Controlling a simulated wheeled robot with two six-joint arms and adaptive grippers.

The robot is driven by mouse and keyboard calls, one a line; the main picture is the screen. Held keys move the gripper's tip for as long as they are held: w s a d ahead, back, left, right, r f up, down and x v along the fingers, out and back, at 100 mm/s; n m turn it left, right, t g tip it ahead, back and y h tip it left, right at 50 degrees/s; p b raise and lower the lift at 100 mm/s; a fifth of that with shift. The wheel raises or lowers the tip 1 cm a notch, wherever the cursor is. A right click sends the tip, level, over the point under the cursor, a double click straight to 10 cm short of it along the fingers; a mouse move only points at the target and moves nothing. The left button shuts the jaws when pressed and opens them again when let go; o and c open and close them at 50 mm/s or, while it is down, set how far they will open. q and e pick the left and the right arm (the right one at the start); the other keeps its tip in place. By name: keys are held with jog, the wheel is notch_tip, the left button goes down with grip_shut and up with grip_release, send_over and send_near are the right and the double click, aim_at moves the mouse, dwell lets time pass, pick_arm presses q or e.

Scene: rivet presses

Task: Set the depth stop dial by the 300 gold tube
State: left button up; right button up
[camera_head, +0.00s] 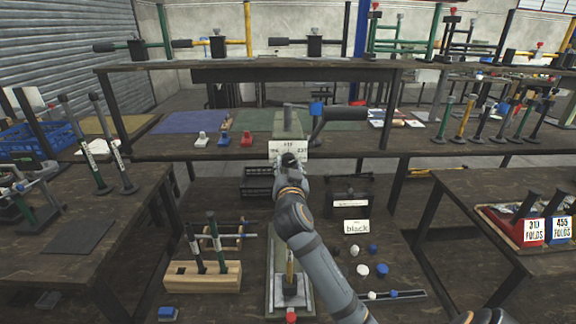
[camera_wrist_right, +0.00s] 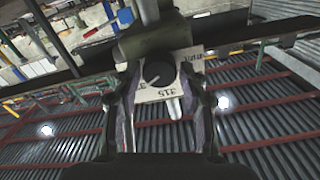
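The dial is a black round knob (camera_wrist_right: 161,76) with a white pointer line on a pale plate in the right wrist view. The plate (camera_head: 288,148) is on the centre press in the head view. It reads 315 on one side; its other marks are too small to read surely. My right gripper (camera_wrist_right: 163,98) is open, one finger on each side of the knob; contact cannot be told. In the head view my right gripper (camera_head: 291,163) hides the knob. Gold tubes show at the back right (camera_head: 464,119) and on the top shelf (camera_head: 240,28); no 300 label is legible. My left gripper is not in view.
The press base (camera_head: 277,285) stands on the front table. A wooden rack (camera_head: 202,277) with upright tools is left of it; a "black" sign (camera_head: 356,227) and several small caps are right. Red and blue bins (camera_head: 523,230) sit far right. The upper shelf (camera_head: 150,66) crosses behind.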

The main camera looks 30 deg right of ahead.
jog(key=shift+c, duration=1.2)
jog(key=c, duration=0.4)
jog(key=n+p, duration=0.3)
jog(key=n, duration=0.1)
jog(key=shift+r+n, duration=0.1)
jog(key=shift+n, duration=0.2)
jog(key=n+p, duration=0.3)
jog(key=n, duration=0.2)
jog(key=shift+d, duration=0.1)
jog(key=n+p, duration=0.3)
jog(key=n, duration=0.1)
jog(key=shift+r+n, duration=0.1)
jog(key=shift+n, duration=0.3)
jog(key=n+p, duration=0.3)
jog(key=shift+n, duration=0.4)
jog(key=n+p, duration=0.2)
jog(key=n, duration=0.1)
jog(key=shift+n, duration=0.4)
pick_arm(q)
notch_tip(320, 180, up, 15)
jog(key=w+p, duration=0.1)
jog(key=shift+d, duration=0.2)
pick_arm(e)
jog(key=shift+n, duration=0.8)
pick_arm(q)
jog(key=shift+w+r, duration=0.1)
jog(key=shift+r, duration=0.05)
